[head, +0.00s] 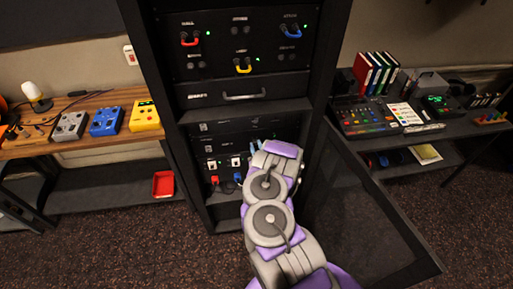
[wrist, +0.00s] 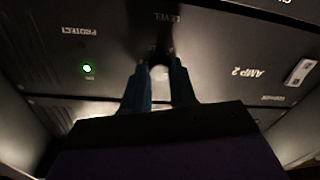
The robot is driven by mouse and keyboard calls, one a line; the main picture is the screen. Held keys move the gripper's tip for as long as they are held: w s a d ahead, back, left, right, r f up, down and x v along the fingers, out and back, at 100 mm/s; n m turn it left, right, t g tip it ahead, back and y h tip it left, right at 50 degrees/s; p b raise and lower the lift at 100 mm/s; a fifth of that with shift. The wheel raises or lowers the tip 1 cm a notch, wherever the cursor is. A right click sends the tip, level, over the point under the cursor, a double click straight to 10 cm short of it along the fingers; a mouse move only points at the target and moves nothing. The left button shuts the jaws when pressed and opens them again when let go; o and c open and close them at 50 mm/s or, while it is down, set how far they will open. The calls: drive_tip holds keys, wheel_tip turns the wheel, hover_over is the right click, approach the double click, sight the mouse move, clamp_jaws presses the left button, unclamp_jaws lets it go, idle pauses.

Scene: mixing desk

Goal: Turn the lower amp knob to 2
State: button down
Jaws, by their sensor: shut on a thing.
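The AMP 2 panel (wrist: 225,58) fills the wrist view, with labels LEVEL, PROTECT and AMP 2. My gripper (wrist: 159,64) has its two blue fingers on either side of the amp knob (wrist: 159,73), below the LEVEL label, and is shut on it. Only a small pale patch of the knob shows between the fingers; its pointer and setting cannot be read. In the head view my gripper (head: 254,147) reaches into the lower rack bay, and my arm hides the knob there.
A green light (wrist: 87,68) glows by PROTECT. Below the amps in the rack (head: 137,50) are white and red and blue parts. An open door (head: 370,220) stands at right. A pedal table (head: 85,142) is at left, a mixer desk (head: 440,135) at right.

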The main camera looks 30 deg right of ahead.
drive_tip(key=shift+f, duration=0.2)
drive_tip(key=c, duration=0.9)
unclamp_jaws()
drive_tip(key=shift+r, duration=0.1)
drive_tip(key=shift+s, duration=0.15)
drive_tip(key=p+v, duration=0.5)
drive_tip(key=v, duration=1.2)
